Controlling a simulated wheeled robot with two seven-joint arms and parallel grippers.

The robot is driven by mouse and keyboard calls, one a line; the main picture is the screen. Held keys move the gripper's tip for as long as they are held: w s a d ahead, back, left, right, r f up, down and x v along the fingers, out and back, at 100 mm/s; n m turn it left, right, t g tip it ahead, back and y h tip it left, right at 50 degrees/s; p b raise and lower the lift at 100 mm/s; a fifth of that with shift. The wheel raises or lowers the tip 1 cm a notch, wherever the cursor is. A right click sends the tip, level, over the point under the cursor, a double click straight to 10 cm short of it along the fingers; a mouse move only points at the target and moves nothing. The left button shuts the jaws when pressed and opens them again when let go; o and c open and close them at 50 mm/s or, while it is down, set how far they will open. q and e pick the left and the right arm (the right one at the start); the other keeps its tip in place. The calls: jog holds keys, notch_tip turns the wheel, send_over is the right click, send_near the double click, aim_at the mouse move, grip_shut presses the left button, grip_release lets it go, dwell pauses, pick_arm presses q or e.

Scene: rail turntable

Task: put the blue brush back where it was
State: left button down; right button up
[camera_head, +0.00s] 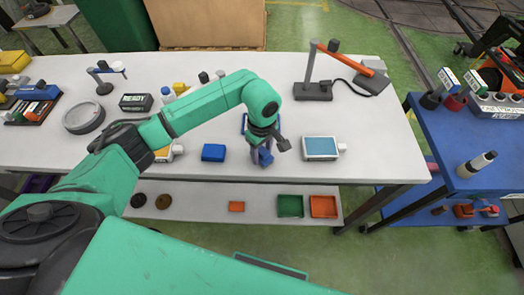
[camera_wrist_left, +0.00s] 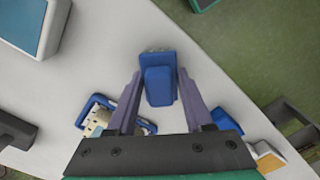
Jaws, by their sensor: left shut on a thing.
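My left gripper (camera_head: 263,154) is over the front part of the white table, pointing down. It is shut on the blue brush (camera_head: 266,160). In the left wrist view the brush (camera_wrist_left: 159,85) sits between the two purple fingers of the gripper (camera_wrist_left: 160,76), with a pale bristle-like edge at its far end. I cannot tell whether the brush touches the table. My right gripper is not in view.
A blue block (camera_head: 213,153) lies left of the gripper. A blue-rimmed tray (camera_wrist_left: 84,112) with beige pieces is close by, partly hidden by my arm. A blue-topped white box (camera_head: 320,148) stands to the right. The table's front edge is near.

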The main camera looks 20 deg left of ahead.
aim_at(262, 149)
pick_arm(q)
jog(key=shift+c, duration=1.5)
grip_release()
jog(key=shift+r+p, duration=0.3)
jog(key=shift+p, duration=0.2)
notch_tip(262, 149, up, 4)
jog(key=b, duration=0.3)
jog(key=shift+w+r, duration=0.1)
jog(key=shift+r, duration=0.1)
notch_tip(262, 149, up, 7)
jog(key=b, duration=0.1)
jog(key=shift+r+b, duration=0.15)
jog(key=shift+b, duration=0.15)
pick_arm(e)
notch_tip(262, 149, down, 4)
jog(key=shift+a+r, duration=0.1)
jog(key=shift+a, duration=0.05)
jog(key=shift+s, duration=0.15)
